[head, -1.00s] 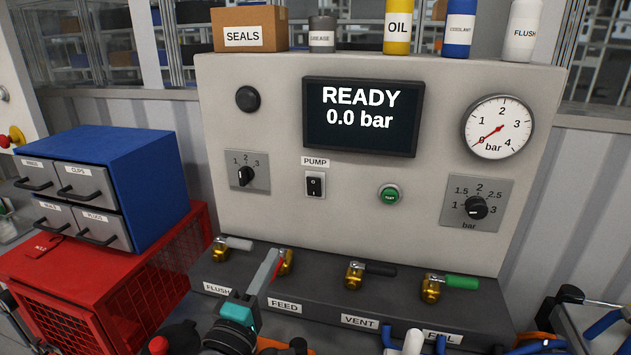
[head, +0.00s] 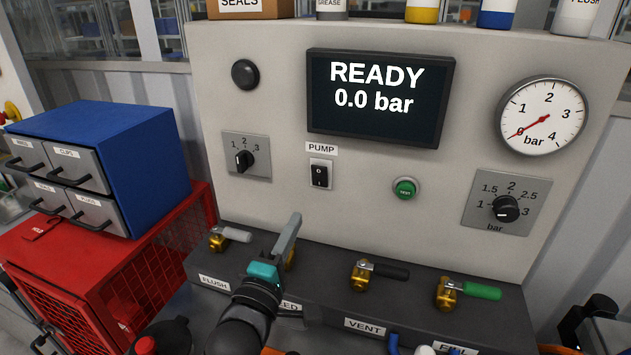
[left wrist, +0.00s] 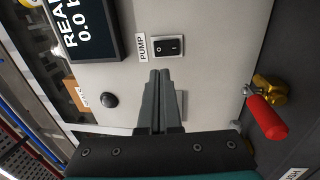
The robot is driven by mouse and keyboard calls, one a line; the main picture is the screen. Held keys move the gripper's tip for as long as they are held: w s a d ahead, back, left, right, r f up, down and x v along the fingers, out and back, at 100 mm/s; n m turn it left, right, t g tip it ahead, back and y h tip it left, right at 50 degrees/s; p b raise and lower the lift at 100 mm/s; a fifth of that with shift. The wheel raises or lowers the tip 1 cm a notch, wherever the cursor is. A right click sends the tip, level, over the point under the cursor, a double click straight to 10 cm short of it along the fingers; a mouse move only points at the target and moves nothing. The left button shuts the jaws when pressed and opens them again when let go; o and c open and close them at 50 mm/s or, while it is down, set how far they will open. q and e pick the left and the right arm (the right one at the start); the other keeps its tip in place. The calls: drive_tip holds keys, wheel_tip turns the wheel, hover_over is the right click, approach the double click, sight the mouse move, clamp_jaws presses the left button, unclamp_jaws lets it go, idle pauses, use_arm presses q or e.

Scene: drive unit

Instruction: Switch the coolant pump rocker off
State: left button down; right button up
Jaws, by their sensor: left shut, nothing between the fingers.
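The pump rocker (head: 319,175) is a small black switch in a light frame on the grey panel, under a PUMP label (head: 321,148). It also shows in the left wrist view (left wrist: 169,47), just beyond the fingertips. My left gripper (head: 294,220) is shut and empty, below and a little left of the rocker in the head view, apart from it. In the left wrist view its closed fingers (left wrist: 159,74) point toward the rocker. The feed valve is partly hidden behind my gripper; its red handle (left wrist: 268,117) shows in the left wrist view. My right gripper is not in view.
The display (head: 378,98) reads READY, 0.0 bar. A selector knob (head: 244,160), a green button (head: 405,188) and a pressure knob (head: 506,208) are on the panel. Valves with white (head: 232,235), black (head: 385,270) and green (head: 480,290) handles line the ledge below.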

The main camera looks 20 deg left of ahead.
sight(320, 170)
use_arm(q)
drive_tip(key=w, duration=0.4)
drive_tip(key=w+r, duration=0.1)
drive_tip(key=w, duration=0.3)
drive_tip(key=w+r, duration=0.1)
drive_tip(key=w, duration=0.3)
drive_tip(key=shift+w+d, duration=0.2)
drive_tip(key=shift+w, duration=0.1)
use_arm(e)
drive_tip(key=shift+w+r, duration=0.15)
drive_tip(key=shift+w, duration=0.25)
use_arm(q)
drive_tip(key=r+g+p, duration=0.1)
drive_tip(key=p, duration=0.3)
drive_tip(key=shift+w, duration=0.2)
drive_tip(key=shift+f, duration=0.15)
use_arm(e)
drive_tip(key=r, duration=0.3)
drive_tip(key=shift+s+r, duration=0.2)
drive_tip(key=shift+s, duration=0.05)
